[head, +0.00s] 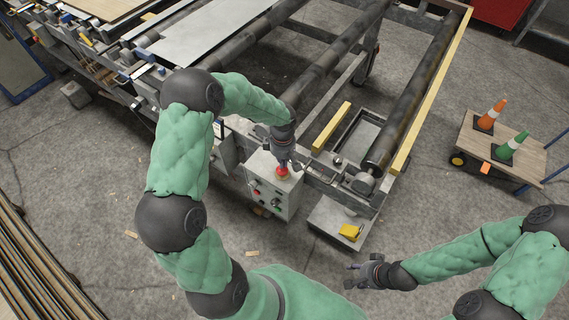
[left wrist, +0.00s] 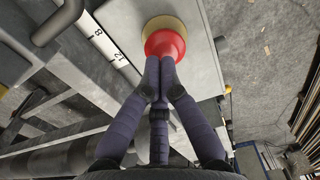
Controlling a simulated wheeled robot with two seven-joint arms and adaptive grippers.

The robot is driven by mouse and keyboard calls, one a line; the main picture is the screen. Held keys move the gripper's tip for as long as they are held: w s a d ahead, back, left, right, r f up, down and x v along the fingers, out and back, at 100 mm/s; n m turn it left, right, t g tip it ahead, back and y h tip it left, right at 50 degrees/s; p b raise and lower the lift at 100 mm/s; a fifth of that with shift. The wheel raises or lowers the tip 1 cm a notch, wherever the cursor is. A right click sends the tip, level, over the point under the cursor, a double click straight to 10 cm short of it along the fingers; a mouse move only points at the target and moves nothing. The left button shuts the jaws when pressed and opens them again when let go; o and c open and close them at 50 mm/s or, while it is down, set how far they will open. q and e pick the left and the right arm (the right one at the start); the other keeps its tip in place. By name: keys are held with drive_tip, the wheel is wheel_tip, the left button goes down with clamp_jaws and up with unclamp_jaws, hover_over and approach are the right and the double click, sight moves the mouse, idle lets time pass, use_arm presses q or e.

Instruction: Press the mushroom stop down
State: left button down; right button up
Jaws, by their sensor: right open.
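The red mushroom stop (head: 282,172) sits on a yellow base on top of the grey control box (head: 285,207). In the left wrist view the red head (left wrist: 165,44) and its yellow collar (left wrist: 160,22) show just past my fingertips. My left gripper (head: 289,164) is shut and empty, its fingertips together at the edge of the red head; I cannot tell whether they touch it. The fingertips (left wrist: 160,68) hide part of the head. My right gripper (head: 352,276) is open and empty, low over the floor, to the right of the box.
A roller conveyor (head: 320,75) stands behind the box, with a yellow rail (head: 432,90) on its right. A wooden cart (head: 475,152) carries an orange cone (head: 491,115) and a green cone (head: 512,146). A yellow pedal (head: 350,232) lies right of the box. Stacked veneer (head: 35,265) lies lower left.

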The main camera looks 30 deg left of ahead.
use_arm(q)
drive_tip(key=r, duration=0.3)
drive_tip(key=r+p, duration=0.1)
drive_tip(key=r, duration=0.1)
drive_tip(key=shift+s+d+r, duration=0.15)
drive_tip(key=shift+d, duration=0.1)
wheel_tip(320, 180, up, 7)
drive_tip(key=p, duration=0.1)
drive_tip(key=shift+w+a+r, duration=0.2)
drive_tip(key=shift+a, duration=0.05)
use_arm(e)
drive_tip(key=v, duration=0.3)
drive_tip(key=shift+s+a+r, duration=0.1)
drive_tip(key=shift+s+r, duration=0.1)
drive_tip(key=shift+s, duration=0.1)
use_arm(q)
drive_tip(key=shift+d, duration=0.1)
